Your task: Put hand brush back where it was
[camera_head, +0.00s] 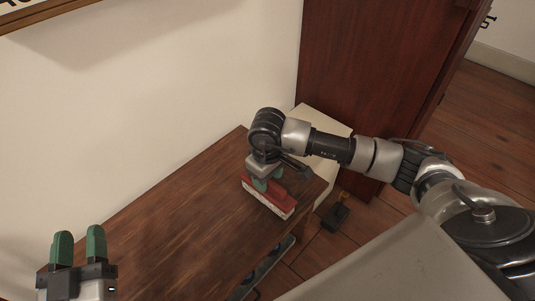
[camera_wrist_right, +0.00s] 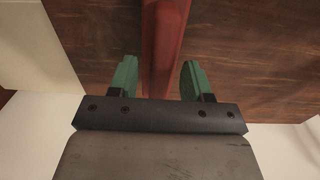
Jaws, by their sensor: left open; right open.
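The hand brush (camera_head: 269,198) has a red body and pale bristles along its lower side. It rests on the brown wooden shelf top (camera_head: 190,220), near its right end. My right gripper (camera_head: 267,182) is above the brush, pointing down. In the right wrist view, its green fingertips (camera_wrist_right: 156,80) stand apart on either side of the red brush body (camera_wrist_right: 165,45), with visible gaps. My left gripper (camera_head: 78,246) is open and empty at the lower left, away from the brush. Part of the brush is hidden by my right gripper.
A white wall (camera_head: 190,100) runs behind the shelf. A tall dark red-brown cabinet (camera_head: 375,75) stands at the right. A small dark object (camera_head: 336,216) lies on the wooden floor beside the shelf. The left and middle of the shelf top are clear.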

